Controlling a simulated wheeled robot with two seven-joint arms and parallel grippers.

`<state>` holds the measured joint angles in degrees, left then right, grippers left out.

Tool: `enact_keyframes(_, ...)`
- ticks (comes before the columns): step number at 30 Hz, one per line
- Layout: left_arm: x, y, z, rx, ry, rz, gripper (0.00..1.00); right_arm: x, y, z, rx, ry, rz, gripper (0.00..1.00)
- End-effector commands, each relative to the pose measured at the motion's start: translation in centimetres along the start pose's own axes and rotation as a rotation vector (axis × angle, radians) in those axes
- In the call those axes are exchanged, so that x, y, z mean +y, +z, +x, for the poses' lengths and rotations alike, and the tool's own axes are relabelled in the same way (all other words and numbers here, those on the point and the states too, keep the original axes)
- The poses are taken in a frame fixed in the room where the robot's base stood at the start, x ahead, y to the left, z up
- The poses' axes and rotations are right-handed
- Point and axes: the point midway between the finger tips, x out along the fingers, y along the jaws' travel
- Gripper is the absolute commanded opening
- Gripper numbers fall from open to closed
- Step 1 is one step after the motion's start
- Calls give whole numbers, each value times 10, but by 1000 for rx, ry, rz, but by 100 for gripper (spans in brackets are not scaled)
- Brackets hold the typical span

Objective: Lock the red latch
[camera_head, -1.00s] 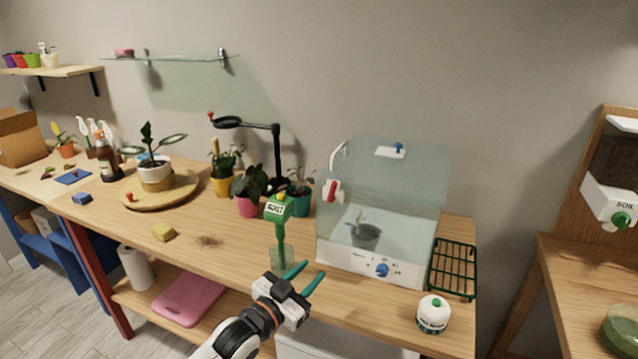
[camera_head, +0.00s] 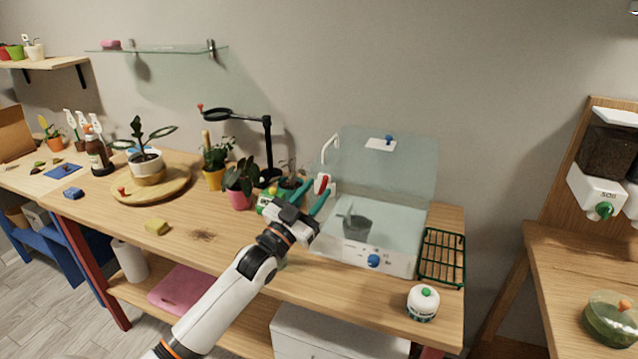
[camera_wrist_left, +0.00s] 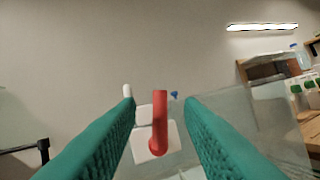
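The red latch (camera_head: 323,184) sits on a white plate on the left side of a clear-walled case (camera_head: 385,165) with a white base (camera_head: 375,257). In the left wrist view the red latch handle (camera_wrist_left: 159,120) points up from a round pivot at its lower end, in front of the white plate (camera_wrist_left: 150,142). My left gripper (camera_head: 318,185) is at the latch. Its teal fingers are spread, one on either side of the handle, with gaps showing in the wrist view (camera_wrist_left: 160,104). My right gripper is not in view.
The green-labelled marker is partly hidden behind my gripper.

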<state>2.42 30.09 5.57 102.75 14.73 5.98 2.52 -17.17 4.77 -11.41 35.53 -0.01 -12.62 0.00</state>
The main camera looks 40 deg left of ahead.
Motion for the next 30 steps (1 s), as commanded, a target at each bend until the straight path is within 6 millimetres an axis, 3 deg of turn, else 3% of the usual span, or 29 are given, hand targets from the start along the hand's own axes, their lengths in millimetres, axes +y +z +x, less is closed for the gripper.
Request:
enact_keyframes(6,0,0,20,1,0,0,34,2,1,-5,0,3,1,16)
enact_keyframes(15,0,-1,21,2,0,0,34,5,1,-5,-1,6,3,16)
enact_keyframes(22,0,-1,21,2,0,0,0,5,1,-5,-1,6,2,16)
enact_keyframes(30,2,-2,20,-22,51,-106,0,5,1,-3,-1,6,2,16)
